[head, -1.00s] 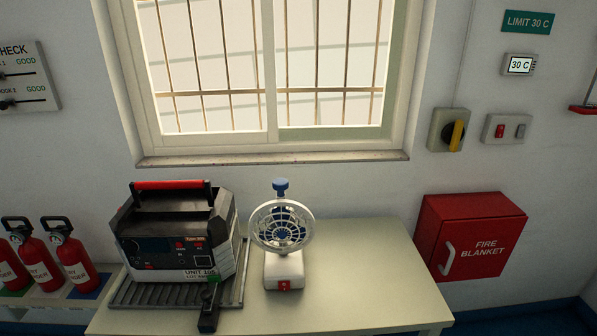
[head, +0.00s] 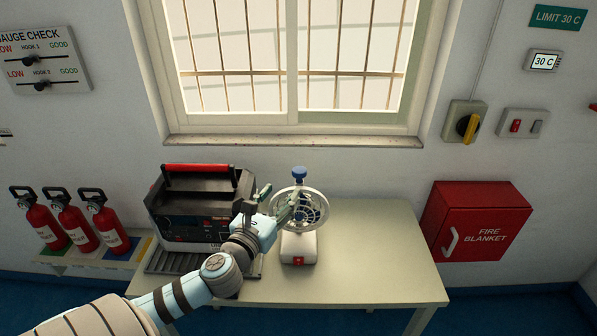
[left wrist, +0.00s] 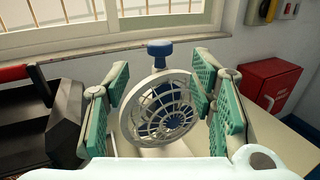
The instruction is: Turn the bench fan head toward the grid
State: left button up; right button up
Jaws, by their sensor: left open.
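The bench fan stands on the table, with a round caged head (head: 314,207), a blue knob (head: 299,174) on top and a white base (head: 298,247) with a red switch. My left gripper (head: 280,203) is at the left side of the fan head and partly covers it. In the left wrist view the fan head (left wrist: 160,108) lies between the spread green finger pads of my left gripper (left wrist: 160,100). I cannot tell whether a pad touches the cage. The barred grid (head: 290,60) is in the window behind the table. My right gripper is not in view.
A dark unit with a red handle (head: 200,169) stands on a ribbed tray left of the fan. The table (head: 380,250) is clear on the right. A red fire blanket box (head: 478,220) and several extinguishers (head: 75,225) flank the table.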

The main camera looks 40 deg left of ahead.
aim_at(296, 174)
pick_arm(q)
jog(key=p+x, duration=0.1)
jog(key=x, duration=1.1)
jog(key=shift+s, duration=0.1)
jog(key=shift+c, duration=0.6)
grip_shut()
